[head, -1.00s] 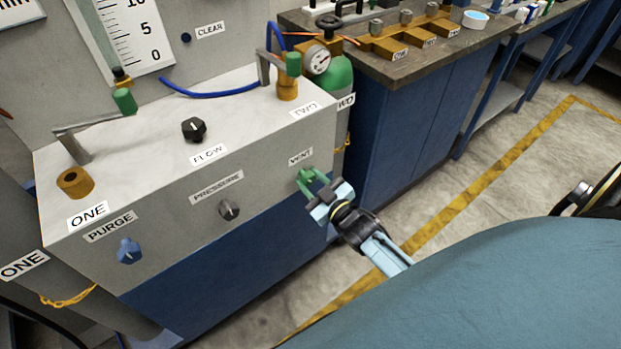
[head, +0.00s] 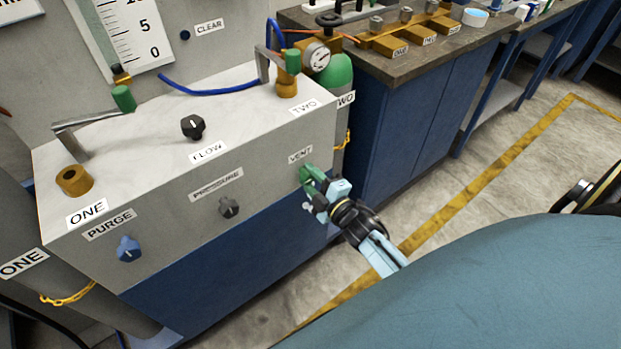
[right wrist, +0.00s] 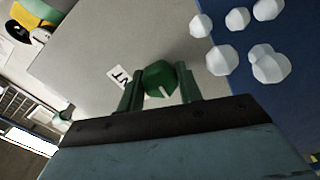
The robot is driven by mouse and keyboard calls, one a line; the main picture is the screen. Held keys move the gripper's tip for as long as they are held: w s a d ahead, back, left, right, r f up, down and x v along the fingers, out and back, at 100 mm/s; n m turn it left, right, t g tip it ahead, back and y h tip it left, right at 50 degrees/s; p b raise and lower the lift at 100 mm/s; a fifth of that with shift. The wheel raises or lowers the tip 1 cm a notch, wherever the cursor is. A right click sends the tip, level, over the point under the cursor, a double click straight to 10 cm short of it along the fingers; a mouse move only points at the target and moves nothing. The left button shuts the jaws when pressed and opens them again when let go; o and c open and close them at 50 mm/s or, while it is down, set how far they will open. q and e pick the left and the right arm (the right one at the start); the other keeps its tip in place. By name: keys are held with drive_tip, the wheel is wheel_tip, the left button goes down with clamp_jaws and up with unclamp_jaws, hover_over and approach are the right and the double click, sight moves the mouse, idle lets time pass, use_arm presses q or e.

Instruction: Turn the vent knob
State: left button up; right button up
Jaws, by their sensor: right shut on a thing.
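The vent knob is green and sits on the front face of the grey console (head: 265,165), below the VENT label (head: 300,155). My right gripper (head: 312,180) is at the knob, and its fingers hide most of it in the head view. In the right wrist view the green knob (right wrist: 159,78) shows between the two green fingers (right wrist: 160,92), with a pale pointer line on its face. The gripper is shut on it. The wrist is rolled relative to the console. My left gripper is not in view.
The same console carries a black FLOW knob (head: 193,127), a grey PRESSURE knob (head: 229,207) and a blue PURGE knob (head: 129,249). A green cylinder (head: 337,75) stands behind its right end. A blue cabinet bench (head: 420,120) is to the right. Open floor (head: 500,220) lies beyond.

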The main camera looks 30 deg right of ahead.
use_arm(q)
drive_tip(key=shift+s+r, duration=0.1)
use_arm(e)
drive_tip(key=shift+n, duration=0.5)
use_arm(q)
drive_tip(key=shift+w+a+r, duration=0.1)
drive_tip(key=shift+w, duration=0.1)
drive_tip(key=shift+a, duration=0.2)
use_arm(e)
drive_tip(key=o, duration=1)
drive_tip(key=shift+s, duration=0.25)
use_arm(q)
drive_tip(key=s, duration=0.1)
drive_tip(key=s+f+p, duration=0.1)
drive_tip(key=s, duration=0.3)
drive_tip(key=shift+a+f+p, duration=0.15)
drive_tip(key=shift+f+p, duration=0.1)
drive_tip(key=shift+p, duration=0.15)
use_arm(e)
drive_tip(key=s+d, duration=0.1)
drive_tip(key=s, duration=1.2)
